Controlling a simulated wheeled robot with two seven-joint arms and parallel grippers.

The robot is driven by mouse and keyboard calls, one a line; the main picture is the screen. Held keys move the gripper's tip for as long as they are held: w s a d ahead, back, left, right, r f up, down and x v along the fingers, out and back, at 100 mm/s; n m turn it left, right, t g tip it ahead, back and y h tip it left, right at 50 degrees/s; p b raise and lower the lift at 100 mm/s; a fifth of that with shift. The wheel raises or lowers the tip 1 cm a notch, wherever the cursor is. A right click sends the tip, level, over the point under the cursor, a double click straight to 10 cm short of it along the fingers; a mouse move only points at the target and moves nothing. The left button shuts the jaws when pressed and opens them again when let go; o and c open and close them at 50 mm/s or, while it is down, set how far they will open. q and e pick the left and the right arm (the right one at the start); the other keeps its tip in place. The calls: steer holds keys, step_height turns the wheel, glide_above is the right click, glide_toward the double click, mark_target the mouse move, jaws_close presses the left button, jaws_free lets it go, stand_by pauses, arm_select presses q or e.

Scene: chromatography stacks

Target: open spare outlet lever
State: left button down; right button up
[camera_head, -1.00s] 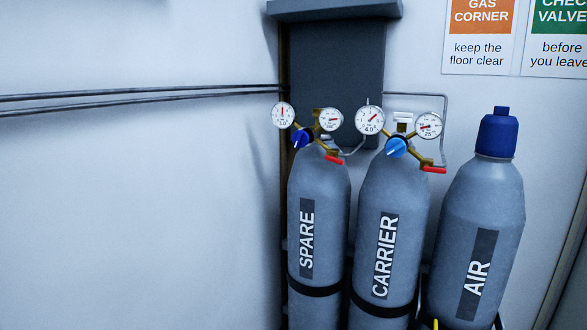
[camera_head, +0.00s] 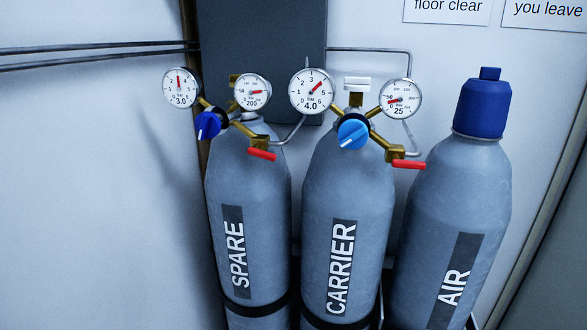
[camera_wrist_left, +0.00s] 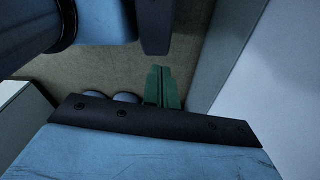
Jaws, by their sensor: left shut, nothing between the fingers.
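The spare cylinder (camera_head: 245,190) stands upright at the left of the row in the head view. Its regulator has a dark blue knob (camera_head: 208,125), a gauge reading 3.0 bar (camera_head: 181,87) and a gauge reading 200 (camera_head: 252,91). The spare outlet lever (camera_head: 262,154) is a short red handle at the regulator's right side, near a grey pipe. It lies roughly level, tilted slightly down to the right. My left gripper (camera_wrist_left: 160,70) shows in the left wrist view with its fingers together and empty. No lever shows there. Neither gripper is in the head view.
The carrier cylinder (camera_head: 350,195) stands close right, with a light blue knob (camera_head: 353,134) and its own red lever (camera_head: 408,165). The air cylinder (camera_head: 455,200) has a blue cap (camera_head: 484,105). Pipes (camera_head: 100,57) run along the left wall. Space left of the spare cylinder is clear.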

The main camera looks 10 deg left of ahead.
mark_target(262, 154)
arm_select(q)
steer(key=w+d+r+t, duration=0.1)
steer(key=w+d+r, duration=0.1)
steer(key=w+r, duration=1.1)
steer(key=w+d+r+n+t, duration=0.1)
steer(key=w+r, duration=0.2)
steer(key=r, duration=0.7)
steer(key=w+d+r+t, duration=0.1)
steer(key=w+r, duration=0.1)
steer(key=r, duration=0.7)
steer(key=w+d+r+n+t+h, duration=0.55)
steer(key=w+r+n, duration=0.25)
steer(key=w+r, duration=0.25)
steer(key=w+d+r+n+t+h, duration=0.4)
steer(key=w+r+n+t, duration=0.3)
steer(key=w+r, duration=0.3)
steer(key=w+a+r+n+t+y, duration=0.3)
steer(key=a+r+n+t, duration=0.6)
steer(key=n, duration=0.7)
steer(key=w+d+r+p, duration=0.4)
steer(key=w+r, duration=0.2)
steer(key=r, duration=0.5)
steer(key=shift+w+r, duration=0.15)
steer(key=shift+r, duration=0.1)
arm_select(e)
steer(key=shift+s+r, duration=0.15)
steer(key=shift+r, duration=1)
steer(key=shift+s+r, duration=0.15)
steer(key=shift+r, duration=0.95)
